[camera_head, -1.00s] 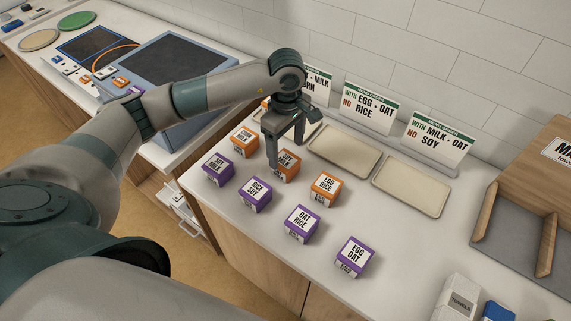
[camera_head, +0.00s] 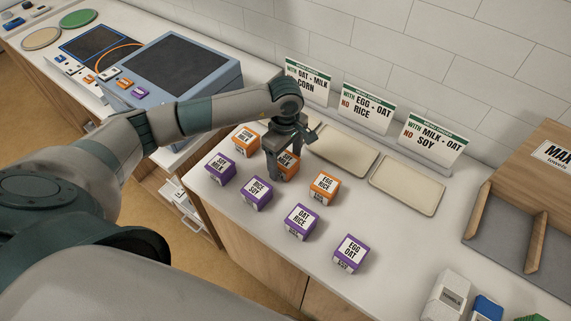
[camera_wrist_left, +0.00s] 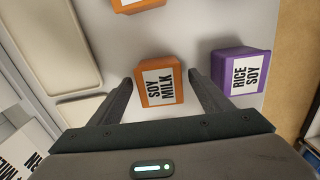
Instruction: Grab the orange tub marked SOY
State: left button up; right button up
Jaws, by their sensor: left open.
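The orange tub marked SOY MILK (camera_head: 289,169) stands on the white counter, partly hidden by my left gripper (camera_head: 283,164) in the head view. In the left wrist view the same tub (camera_wrist_left: 158,85) sits between the two fingers of the left gripper (camera_wrist_left: 160,77). The fingers are apart, with a narrow gap visible on each side of the tub. My right gripper is not in view.
Other orange tubs stand on either side, one behind left (camera_head: 246,138) and one marked EGG RICE (camera_head: 324,187). A row of purple tubs, including RICE SOY (camera_head: 257,192), stands nearer me.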

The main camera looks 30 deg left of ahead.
aim_at(286, 159)
pick_arm(q)
jog(key=c, duration=1.3)
jog(key=shift+o, duration=0.2)
jog(key=shift+r, duration=0.1)
jog(key=shift+r+b, duration=0.7)
jog(key=shift+b, duration=0.05)
notch_tip(286, 159, up, 2)
jog(key=shift+w+r+b, duration=0.1)
jog(key=shift+r+b, duration=0.05)
jog(key=shift+b, duration=0.75)
jog(key=s+d+r+b, duration=0.4)
jog(key=d+r, duration=0.3)
jog(key=d, duration=0.3)
jog(key=shift+s+d+b, duration=0.25)
jog(key=shift+s+b, duration=0.05)
jog(key=shift+s, duration=0.4)
jog(key=shift+r, duration=0.1)
